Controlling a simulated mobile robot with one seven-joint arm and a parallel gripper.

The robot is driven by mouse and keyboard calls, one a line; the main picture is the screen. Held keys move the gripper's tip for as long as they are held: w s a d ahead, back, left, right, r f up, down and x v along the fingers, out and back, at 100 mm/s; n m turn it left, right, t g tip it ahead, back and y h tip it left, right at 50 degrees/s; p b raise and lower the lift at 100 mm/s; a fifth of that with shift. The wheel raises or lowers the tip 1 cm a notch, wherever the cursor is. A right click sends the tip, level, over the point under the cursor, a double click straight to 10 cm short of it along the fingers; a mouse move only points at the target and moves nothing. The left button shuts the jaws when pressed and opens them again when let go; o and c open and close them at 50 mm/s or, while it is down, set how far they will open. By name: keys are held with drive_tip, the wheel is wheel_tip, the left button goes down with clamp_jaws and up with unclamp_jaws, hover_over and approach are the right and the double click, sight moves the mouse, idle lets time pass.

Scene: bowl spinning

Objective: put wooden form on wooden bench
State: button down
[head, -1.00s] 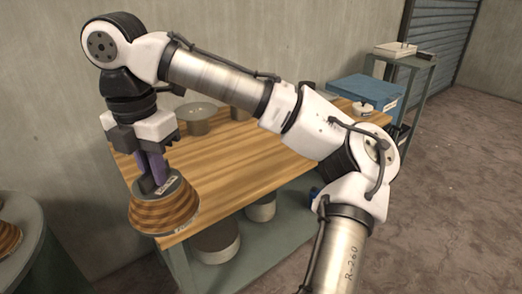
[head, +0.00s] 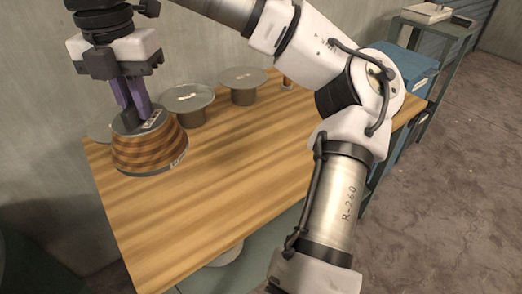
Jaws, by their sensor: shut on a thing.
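The wooden form (head: 146,152) is a striped brown, bowl-like block with a grey top and a grey lower rim bearing white labels. My gripper (head: 134,108) has purple fingers and is shut on the top of the form from above. The wooden bench (head: 235,190) has a striped light-brown top that fills the middle of the head view. The form is over the bench's left end; whether its base touches the top I cannot tell. The form hides part of the bench behind it.
Grey metal pieces with round flanged tops (head: 188,98) (head: 242,80) stand along the bench's back edge, close to the form's right. A blue box (head: 405,70) is at the far right. The bench's middle and front are clear.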

sight(149, 142)
wheel_tip(149, 142, down, 20)
drive_tip(key=b, duration=0.2)
idle(0.5)
drive_tip(key=c, duration=1.5)
unclamp_jaws()
drive_tip(key=shift+o, duration=0.2)
wheel_tip(149, 142, up, 12)
drive_tip(key=shift+r, duration=0.1)
